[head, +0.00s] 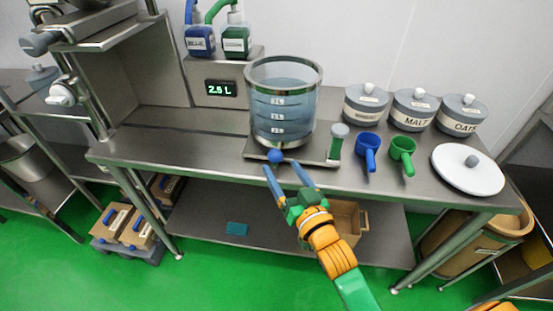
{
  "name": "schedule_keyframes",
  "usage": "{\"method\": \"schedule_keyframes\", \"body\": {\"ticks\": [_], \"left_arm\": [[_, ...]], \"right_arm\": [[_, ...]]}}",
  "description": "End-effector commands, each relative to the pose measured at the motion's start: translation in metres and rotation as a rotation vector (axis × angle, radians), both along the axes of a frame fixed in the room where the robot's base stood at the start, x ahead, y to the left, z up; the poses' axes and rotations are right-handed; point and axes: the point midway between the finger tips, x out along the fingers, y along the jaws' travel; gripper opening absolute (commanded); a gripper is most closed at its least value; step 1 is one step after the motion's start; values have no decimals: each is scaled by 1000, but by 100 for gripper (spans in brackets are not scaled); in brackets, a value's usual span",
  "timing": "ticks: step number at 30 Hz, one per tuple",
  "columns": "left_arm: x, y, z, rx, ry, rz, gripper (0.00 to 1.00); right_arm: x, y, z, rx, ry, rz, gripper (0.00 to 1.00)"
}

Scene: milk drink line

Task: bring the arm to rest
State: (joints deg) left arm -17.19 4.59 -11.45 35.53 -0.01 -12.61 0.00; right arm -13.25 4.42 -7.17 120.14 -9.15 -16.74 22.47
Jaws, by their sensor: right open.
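My right gripper (284,171) is at the front edge of the steel bench, its two blue fingers apart with nothing between them. The fingertips are just in front of and below a blue ball knob (275,156) at the foot of the clear vessel (284,102); I cannot tell whether they touch it. The vessel has volume marks and seems to hold some clear liquid. My right arm reaches in from the lower right, below the bench edge. My left gripper is not in view.
A green-filled tube (337,141), blue cup (367,152), green cup (403,156), white plate (467,171) and lidded jars (413,109) stand right of the vessel. The display (221,89) reads 2.5 L. The bench's left front (170,152) is clear. A lower shelf (200,212) lies beneath.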

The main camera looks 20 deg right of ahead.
Motion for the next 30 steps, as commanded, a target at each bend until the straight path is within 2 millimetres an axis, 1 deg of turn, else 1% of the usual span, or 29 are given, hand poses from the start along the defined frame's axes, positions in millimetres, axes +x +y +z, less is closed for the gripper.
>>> {"method": "schedule_keyframes", "body": {"ticks": [1,3,15,17,19,20,21,22,23,24,26,27,29,30], "left_arm": [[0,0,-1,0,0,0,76],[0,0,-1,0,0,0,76],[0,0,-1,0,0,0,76],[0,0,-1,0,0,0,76],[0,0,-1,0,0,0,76],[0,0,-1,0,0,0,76],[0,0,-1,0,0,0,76],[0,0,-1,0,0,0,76],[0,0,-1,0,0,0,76],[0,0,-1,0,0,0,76],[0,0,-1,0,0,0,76],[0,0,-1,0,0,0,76],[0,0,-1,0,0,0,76],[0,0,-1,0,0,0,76]], "right_arm": [[-5,0,-1,0,1,0,76],[-9,-1,0,0,0,0,76],[-10,-1,0,-1,2,0,76],[-13,-2,-8,-12,43,-6,76],[-23,-6,-33,-47,169,-17,76],[-30,-8,-48,-69,244,-22,76],[-43,-10,-67,-101,352,-22,76],[-54,-12,-82,-125,433,-19,76],[-66,-14,-95,-151,514,-13,76],[-83,-15,-111,-179,614,-3,76],[-109,-16,-130,-220,750,20,76],[-126,-17,-140,-244,834,38,76],[-153,-18,-153,-281,953,69,76],[-170,-19,-159,-302,1027,91,76]]}}
